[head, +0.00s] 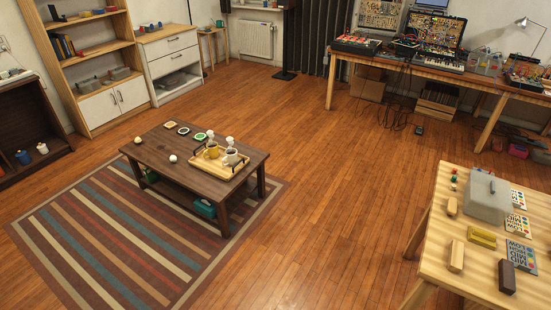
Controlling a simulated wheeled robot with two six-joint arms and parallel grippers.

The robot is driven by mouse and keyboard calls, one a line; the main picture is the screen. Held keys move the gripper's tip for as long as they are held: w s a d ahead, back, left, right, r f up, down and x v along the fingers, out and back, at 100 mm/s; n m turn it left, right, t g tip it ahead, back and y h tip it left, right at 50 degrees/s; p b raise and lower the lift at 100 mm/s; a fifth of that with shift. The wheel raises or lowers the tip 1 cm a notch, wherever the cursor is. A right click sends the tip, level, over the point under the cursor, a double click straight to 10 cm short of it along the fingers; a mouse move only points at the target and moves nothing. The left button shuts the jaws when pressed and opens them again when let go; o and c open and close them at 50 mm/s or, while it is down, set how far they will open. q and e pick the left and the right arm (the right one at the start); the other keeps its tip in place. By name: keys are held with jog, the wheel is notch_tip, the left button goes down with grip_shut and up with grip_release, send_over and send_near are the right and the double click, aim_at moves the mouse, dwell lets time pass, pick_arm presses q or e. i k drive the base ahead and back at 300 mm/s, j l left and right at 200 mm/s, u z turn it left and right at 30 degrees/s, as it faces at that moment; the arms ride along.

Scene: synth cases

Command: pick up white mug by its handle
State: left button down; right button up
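A pale, whitish mug (231,156) stands upright on the wooden tray (218,173) on the dark coffee table (160,147). A yellowish mug (212,152) stands beside it on the left. Both are far off and small; I cannot make out which way the whitish mug's handle points. A small white cylindrical thing (42,148) stands in the dark unit at the far left; I cannot tell whether it is a mug. Neither of my grippers shows in the head view.
Small round things, among them a white ball (173,158), lie on the coffee table, which stands on a striped rug (110,240). A light wooden table (480,268) with blocks and a grey case (488,198) is at right. The wooden floor (330,200) between is clear.

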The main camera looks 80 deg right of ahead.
aim_at(232, 157)
jog(key=z, duration=2.25)
jog(key=i+l+u, duration=0.1)
jog(key=i, duration=0.4)
jog(key=i+l+u, duration=0.1)
jog(key=i, duration=0.35)
jog(key=i+l, duration=0.3)
jog(key=i, duration=0.2)
jog(key=i+l+u, duration=0.15)
jog(key=i, duration=0.35)
jog(key=i+l+u, duration=0.1)
jog(key=i+l, duration=0.2)
jog(key=i, duration=0.15)
